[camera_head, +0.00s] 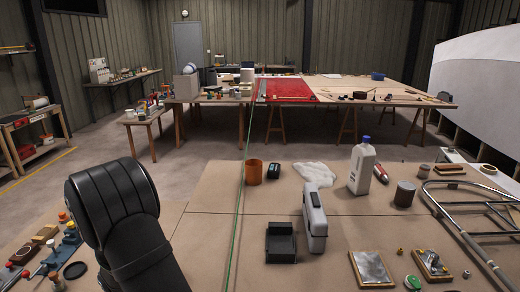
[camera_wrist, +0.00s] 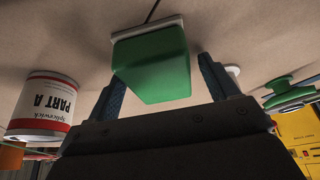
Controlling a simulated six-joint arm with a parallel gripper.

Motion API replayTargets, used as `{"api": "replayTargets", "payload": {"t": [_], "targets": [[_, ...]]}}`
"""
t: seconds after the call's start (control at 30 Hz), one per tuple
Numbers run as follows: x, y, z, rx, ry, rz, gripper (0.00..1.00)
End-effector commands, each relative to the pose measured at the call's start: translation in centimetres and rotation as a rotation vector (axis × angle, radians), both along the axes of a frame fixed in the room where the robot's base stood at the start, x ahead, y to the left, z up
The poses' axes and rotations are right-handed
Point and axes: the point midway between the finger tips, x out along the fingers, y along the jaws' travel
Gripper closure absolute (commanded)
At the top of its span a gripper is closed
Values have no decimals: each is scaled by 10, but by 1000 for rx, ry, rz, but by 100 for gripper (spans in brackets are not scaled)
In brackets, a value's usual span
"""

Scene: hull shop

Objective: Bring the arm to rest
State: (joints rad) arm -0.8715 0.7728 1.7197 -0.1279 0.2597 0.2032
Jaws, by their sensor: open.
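My gripper (camera_wrist: 161,72) is open in the wrist view, with its two blue-grey fingers spread apart. A green block-like object (camera_wrist: 152,62) on a pale base shows between and beyond the fingers. There is a visible gap to the right finger; whether the left finger touches it I cannot tell. My black arm (camera_head: 115,215) rises at the lower left of the head view. The gripper itself is out of the head view.
A white and red can marked PART A (camera_wrist: 45,105) appears upside down left of the fingers. A yellow item (camera_wrist: 302,130) lies right. In the head view, the bench (camera_head: 205,245) holds a white bottle (camera_head: 361,170), an orange cup (camera_head: 253,172) and a metal frame (camera_head: 460,225).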

Motion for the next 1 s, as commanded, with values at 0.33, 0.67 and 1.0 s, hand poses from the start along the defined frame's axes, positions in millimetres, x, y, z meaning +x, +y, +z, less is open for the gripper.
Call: {"api": "replayTargets", "payload": {"t": [0.33,0.67,1.0], "targets": [[6,-17,54,2,-1,-5,21],[22,-72,88,2,0,-6,21],[34,-112,132,4,-4,0,21]]}}
